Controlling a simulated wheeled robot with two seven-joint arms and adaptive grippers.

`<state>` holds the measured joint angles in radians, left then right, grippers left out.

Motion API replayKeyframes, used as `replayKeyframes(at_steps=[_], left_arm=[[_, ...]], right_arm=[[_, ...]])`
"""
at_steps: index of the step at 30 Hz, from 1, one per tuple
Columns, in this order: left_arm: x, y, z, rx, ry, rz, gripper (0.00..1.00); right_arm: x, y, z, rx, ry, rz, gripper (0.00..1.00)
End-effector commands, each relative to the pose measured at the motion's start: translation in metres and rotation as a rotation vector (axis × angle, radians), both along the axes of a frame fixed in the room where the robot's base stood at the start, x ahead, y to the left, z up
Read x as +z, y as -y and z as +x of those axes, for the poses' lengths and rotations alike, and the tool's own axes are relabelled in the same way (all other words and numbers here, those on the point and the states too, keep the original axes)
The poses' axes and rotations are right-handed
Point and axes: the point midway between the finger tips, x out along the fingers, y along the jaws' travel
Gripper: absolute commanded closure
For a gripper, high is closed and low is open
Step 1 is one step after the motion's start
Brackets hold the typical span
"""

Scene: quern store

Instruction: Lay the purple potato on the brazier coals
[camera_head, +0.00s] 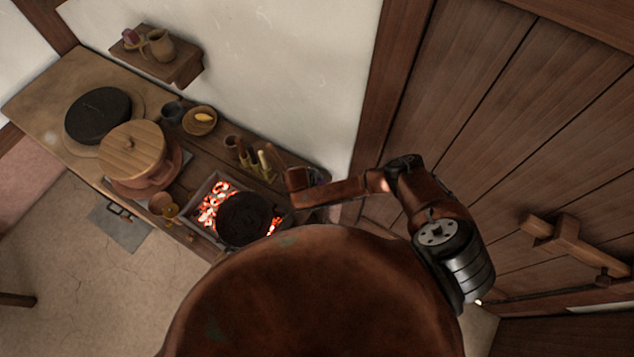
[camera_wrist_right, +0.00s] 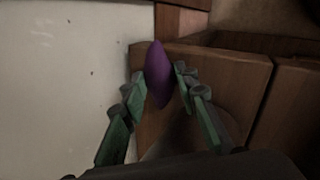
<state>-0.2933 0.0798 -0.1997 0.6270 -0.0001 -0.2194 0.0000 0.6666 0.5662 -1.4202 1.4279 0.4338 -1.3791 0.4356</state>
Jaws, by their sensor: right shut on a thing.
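The purple potato (camera_wrist_right: 158,73) sits upright between the green fingers of my right gripper (camera_wrist_right: 157,80) in the right wrist view, and the gripper is shut on it. In the head view my right arm reaches left to the counter's right end; its fingers and the potato are too small and dark to make out clearly there. The brazier coals (camera_head: 212,204) glow red and orange in a grey tray on the counter, left of the arm's end. A dark round pan (camera_head: 244,217) covers much of the coals; glowing coals show to its left and right. My left gripper is out of view.
The counter holds a wooden-lidded pot (camera_head: 132,148), a dark round griddle (camera_head: 98,115), a plate with a yellow item (camera_head: 202,118) and several upright utensils (camera_head: 254,159). A wall shelf (camera_head: 180,68) bears a jug and a purplish thing. A plank door (camera_head: 530,120) stands right.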

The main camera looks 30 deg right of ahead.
Motion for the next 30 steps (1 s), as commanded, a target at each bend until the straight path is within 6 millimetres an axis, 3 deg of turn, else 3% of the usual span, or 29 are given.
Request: replayKeyframes(at_steps=[3, 4, 7, 15, 20, 30], left_arm=[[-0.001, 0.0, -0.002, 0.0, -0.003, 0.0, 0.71], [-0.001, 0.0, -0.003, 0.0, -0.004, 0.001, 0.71], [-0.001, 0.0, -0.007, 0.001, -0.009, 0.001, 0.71], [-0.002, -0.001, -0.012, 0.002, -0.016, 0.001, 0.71], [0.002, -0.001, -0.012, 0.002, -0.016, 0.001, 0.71], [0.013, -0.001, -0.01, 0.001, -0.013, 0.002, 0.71]], right_arm=[[-0.003, 0.0, 0.0, -0.001, -0.001, 0.0, 0.97], [-0.003, 0.0, 0.0, -0.001, -0.001, 0.0, 0.72], [-0.002, 0.0, 0.0, -0.001, -0.001, 0.0, 0.65], [-0.002, 0.0, -0.001, -0.001, -0.001, 0.0, 0.65], [0.008, -0.004, -0.002, 0.0, -0.001, 0.002, 0.65], [0.069, -0.032, -0.018, 0.002, -0.001, 0.004, 0.65]])
